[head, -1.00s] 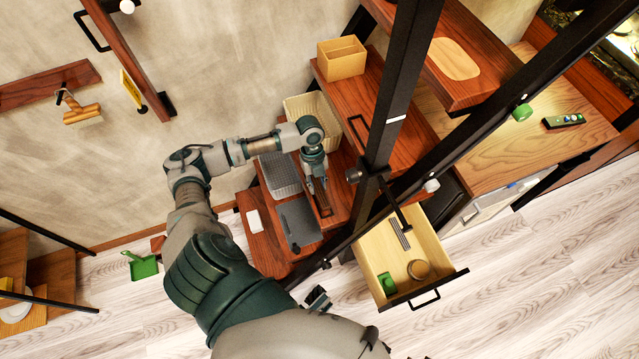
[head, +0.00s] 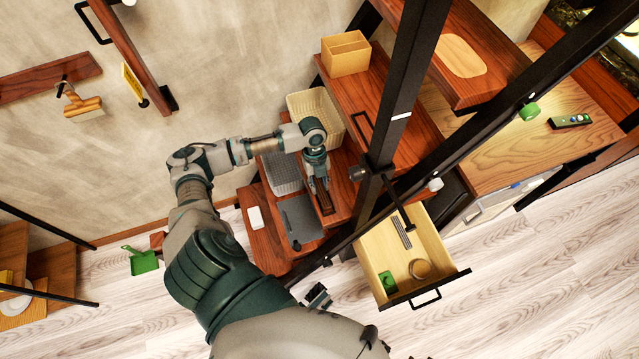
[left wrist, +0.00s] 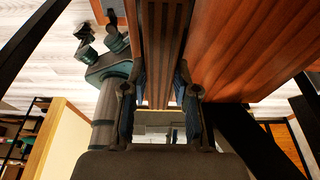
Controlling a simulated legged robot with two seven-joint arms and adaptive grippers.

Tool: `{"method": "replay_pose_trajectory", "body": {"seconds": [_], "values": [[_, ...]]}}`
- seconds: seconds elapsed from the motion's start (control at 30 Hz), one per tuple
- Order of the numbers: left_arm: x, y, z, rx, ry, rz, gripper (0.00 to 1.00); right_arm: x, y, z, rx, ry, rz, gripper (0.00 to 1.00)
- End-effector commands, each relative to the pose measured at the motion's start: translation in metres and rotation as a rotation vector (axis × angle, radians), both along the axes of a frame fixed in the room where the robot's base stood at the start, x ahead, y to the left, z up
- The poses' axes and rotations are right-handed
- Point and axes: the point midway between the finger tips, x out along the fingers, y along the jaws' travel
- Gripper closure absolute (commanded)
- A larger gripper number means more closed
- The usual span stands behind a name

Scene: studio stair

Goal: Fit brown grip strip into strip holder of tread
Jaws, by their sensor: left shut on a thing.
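The brown grip strip (left wrist: 162,45), dark and grooved lengthwise, is between the fingers of my left gripper (left wrist: 160,100), which is shut on it. In the head view the left gripper (head: 321,188) points down over a red-brown wooden tread (head: 340,192), with the strip (head: 326,204) just beyond its fingertips. The strip lies along the tread; I cannot tell whether it touches it or sits in the holder, which is hidden or too small to make out. My right gripper (head: 318,297) is low near the stair's side, apart from the strip, with its fingers apart.
Black posts and rails (head: 398,90) cross close right of the tread. A dark grey tray (head: 299,220), a grey basket (head: 281,173) and a cream basket (head: 318,108) stand around the arm. An open drawer (head: 437,265) juts out at right.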

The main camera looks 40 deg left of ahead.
Motion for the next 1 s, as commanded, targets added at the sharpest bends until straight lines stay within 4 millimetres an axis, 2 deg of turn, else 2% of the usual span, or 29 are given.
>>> {"method": "replay_pose_trajectory", "body": {"seconds": [0.3, 0.33, 0.43, 0.77, 0.87, 1.0], "values": [[0.0, -0.001, 0.0, 0.001, 0.0, 0.0, 1.0, -0.001, 0.0, -0.003, -0.001, 0.006, 0.001, 0.6], [0.0, -0.001, 0.0, 0.001, 0.0, 0.0, 0.69, -0.001, 0.0, -0.003, -0.001, 0.006, 0.001, 0.6], [0.0, 0.0, 0.0, 0.001, 0.0, 0.0, 0.44, -0.002, 0.0, -0.004, -0.001, 0.008, 0.0, 0.6], [0.0, 0.001, 0.001, 0.0, 0.0, 0.0, 0.42, -0.003, 0.003, -0.003, 0.008, 0.008, -0.004, 0.6], [0.002, 0.003, 0.01, 0.001, -0.003, 0.001, 0.42, -0.003, 0.002, -0.003, 0.007, 0.006, -0.004, 0.6], [0.006, 0.009, 0.036, 0.002, -0.004, 0.001, 0.42, -0.002, 0.001, -0.003, 0.006, 0.005, -0.003, 0.6]]}}
